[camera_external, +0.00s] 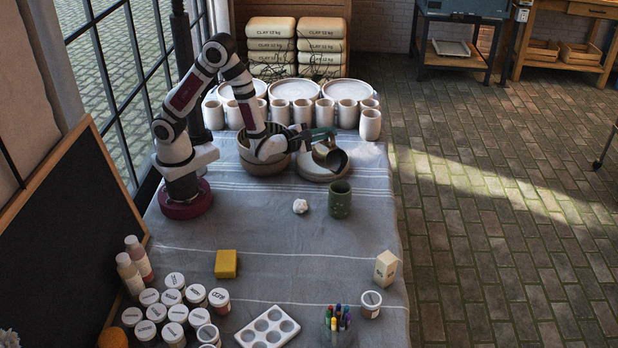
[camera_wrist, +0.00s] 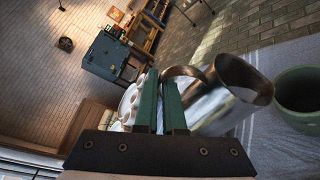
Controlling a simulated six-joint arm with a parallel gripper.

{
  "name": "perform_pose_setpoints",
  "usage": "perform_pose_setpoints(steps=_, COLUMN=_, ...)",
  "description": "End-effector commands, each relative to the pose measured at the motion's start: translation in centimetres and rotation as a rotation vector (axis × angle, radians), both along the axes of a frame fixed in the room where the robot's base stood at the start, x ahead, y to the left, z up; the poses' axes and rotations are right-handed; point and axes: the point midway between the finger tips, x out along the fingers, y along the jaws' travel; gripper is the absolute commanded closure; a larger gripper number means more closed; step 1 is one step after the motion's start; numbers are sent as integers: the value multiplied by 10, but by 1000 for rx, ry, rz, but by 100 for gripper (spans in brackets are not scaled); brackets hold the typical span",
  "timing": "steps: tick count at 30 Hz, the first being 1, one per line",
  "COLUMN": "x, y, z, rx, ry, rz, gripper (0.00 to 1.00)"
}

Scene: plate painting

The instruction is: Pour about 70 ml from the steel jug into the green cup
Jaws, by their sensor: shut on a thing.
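The steel jug (camera_external: 323,153) is held up near the back of the table, tilted, with its dark mouth turned right and toward the camera. My gripper (camera_external: 322,133) is shut on the jug's handle. In the wrist view the green fingers of my gripper (camera_wrist: 161,100) are at the handle, and the shiny jug (camera_wrist: 225,100) is just right of them. The green cup (camera_external: 340,200) stands upright on the cloth, in front of the jug and apart from it. The green cup (camera_wrist: 300,98) also shows at the right edge of the wrist view. I see no stream between them, and the liquid levels are hidden.
Several pale mugs (camera_external: 370,124) line the back. A white lump (camera_external: 300,206) lies left of the cup. Paint jars (camera_external: 174,332) crowd the front left. Cloth right of the cup is clear.

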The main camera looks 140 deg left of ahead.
Motion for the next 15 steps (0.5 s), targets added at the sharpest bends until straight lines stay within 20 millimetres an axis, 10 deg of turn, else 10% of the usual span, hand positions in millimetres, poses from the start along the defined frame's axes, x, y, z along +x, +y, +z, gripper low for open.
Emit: perform_pose_setpoints(steps=15, x=5, y=-2, z=5, rx=23, ry=50, rz=-1, gripper=100)
